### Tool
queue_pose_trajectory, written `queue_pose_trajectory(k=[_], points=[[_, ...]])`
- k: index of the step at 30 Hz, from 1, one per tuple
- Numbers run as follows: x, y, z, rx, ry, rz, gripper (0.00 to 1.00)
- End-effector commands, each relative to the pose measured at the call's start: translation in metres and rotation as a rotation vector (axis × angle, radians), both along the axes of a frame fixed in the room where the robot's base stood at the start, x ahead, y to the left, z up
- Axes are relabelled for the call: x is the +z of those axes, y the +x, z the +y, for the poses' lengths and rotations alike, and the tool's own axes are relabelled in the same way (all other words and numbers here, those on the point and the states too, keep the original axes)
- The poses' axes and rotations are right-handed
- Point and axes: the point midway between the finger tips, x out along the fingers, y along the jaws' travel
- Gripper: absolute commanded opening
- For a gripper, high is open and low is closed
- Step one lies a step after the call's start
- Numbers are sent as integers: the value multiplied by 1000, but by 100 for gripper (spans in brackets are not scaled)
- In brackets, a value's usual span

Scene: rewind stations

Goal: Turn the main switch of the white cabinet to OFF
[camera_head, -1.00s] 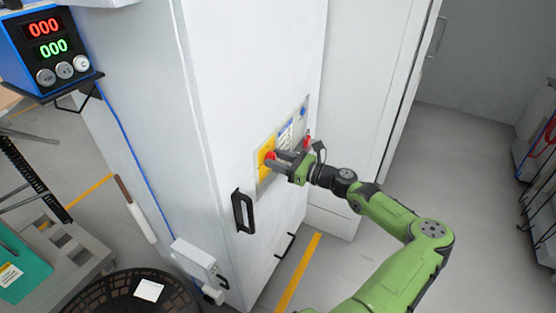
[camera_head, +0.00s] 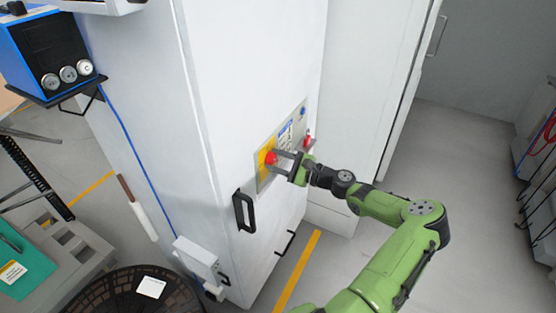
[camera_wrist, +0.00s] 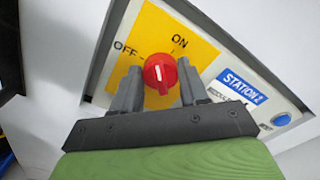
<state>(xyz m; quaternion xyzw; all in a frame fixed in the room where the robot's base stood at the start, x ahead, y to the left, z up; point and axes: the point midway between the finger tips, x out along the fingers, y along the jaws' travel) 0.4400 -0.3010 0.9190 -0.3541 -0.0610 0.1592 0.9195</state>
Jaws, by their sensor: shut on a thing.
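The white cabinet (camera_head: 225,80) has a recessed panel with a yellow plate (camera_wrist: 147,30). The red rotary main switch (camera_wrist: 160,72) sits on that plate, and it also shows in the head view (camera_head: 270,157). "OFF" is printed to its upper left and "ON" to its upper right. Its white pointer line is visible, but I cannot tell exactly which mark it points at. My gripper (camera_wrist: 162,88) has one finger on each side of the switch and is shut on it. The fingers partly hide the plate's lower part.
A "STATION 2" label (camera_wrist: 242,86) and a blue button (camera_wrist: 282,120) are right of the switch. A black handle (camera_head: 243,212) stands out below left. A blue-edged display box (camera_head: 45,50) at upper left is dark. Open floor lies to the right.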

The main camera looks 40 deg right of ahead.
Motion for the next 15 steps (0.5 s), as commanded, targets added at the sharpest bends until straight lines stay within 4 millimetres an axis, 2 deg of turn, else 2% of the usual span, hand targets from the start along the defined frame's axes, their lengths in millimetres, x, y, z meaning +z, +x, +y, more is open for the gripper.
queue_pose_trajectory(k=[15], points=[[-5, 0, 1, 3, -456, -159, 13]])
